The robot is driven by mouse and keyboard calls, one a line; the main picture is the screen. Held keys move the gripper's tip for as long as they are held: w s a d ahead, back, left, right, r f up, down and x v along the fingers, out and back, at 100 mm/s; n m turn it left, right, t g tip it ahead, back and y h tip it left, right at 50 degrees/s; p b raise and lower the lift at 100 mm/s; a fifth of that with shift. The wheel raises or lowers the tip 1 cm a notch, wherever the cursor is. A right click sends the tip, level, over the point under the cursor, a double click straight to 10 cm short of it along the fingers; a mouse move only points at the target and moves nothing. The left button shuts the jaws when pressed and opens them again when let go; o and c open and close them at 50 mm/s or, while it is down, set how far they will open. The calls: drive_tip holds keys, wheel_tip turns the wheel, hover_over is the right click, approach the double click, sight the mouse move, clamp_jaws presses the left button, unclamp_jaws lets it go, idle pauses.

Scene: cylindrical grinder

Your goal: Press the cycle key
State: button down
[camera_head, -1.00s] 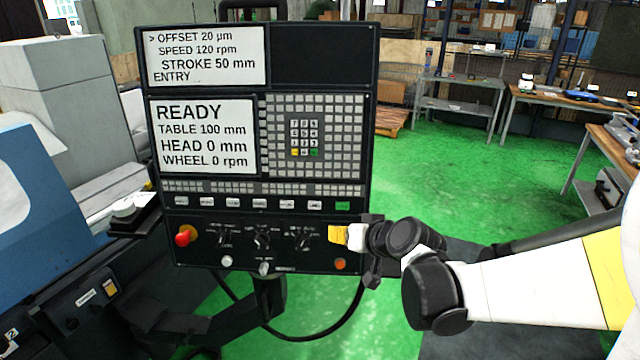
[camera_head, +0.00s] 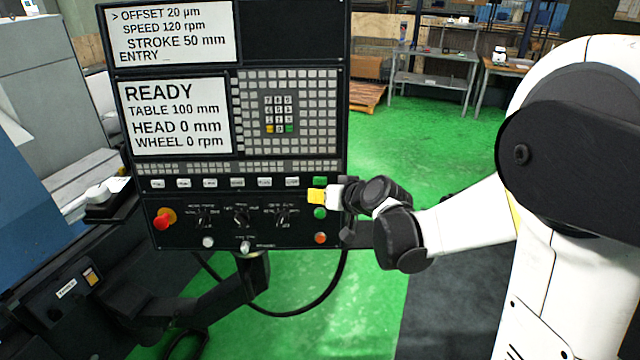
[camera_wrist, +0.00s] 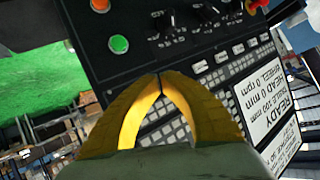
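The black control panel (camera_head: 190,245) faces me. The green rectangular key is hidden there. I cannot tell whether the tips touch the panel.
An orange round button (camera_head: 320,238) sits under the green one. A red emergency knob (camera_head: 165,218), rotary knobs (camera_head: 241,216) and a keypad (camera_head: 279,114) are on the panel. The upper screen (camera_head: 174,33) and lower screen (camera_head: 176,116) are lit; the lower reads READY.

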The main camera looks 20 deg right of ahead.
sight(320, 181)
drive_tip(key=shift+w+d+f+b, duration=0.1)
drive_tip(key=shift+w+d+b, duration=0.05)
drive_tip(key=shift+w, duration=0.5)
drive_tip(key=shift+w+d+f+b, duration=0.15)
drive_tip(key=shift+w+d, duration=0.05)
drive_tip(key=shift+w, duration=0.4)
drive_tip(key=shift+w+d+f+b, duration=0.1)
drive_tip(key=shift+w+d+b, duration=0.05)
drive_tip(key=shift+w, duration=0.5)
drive_tip(key=shift+w+d, duration=0.1)
drive_tip(key=shift+w, duration=0.3)
